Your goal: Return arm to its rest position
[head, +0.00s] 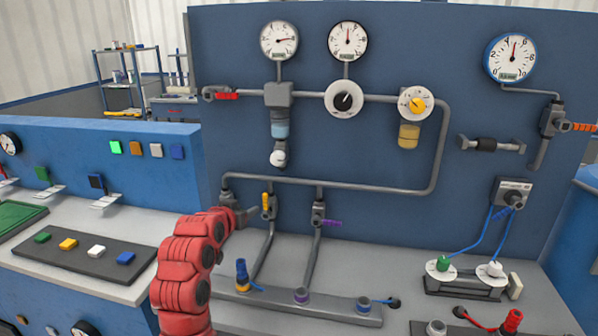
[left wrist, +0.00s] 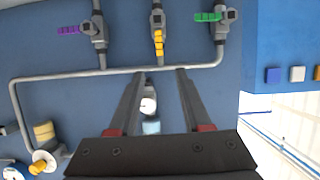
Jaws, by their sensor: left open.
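My left arm, red and jointed, rises from the bottom of the head view. Its gripper (head: 241,214) is in front of the blue panel, at the left end of the low grey pipe. In the left wrist view the gripper's two dark fingers (left wrist: 157,82) stand apart with nothing held between them. The panel and its pipe show past the fingertips. The green-handled valve (left wrist: 208,17) shows in the left wrist view; in the head view the gripper seems to cover it. My right gripper is not in view.
The yellow-handled valve (head: 268,204) and purple-handled valve (head: 320,217) are right of the gripper. Below are capped pipe ends on a grey base (head: 330,308). A dark tray (head: 60,262) of coloured blocks lies on the left bench. Gauges (head: 279,41) hang above.

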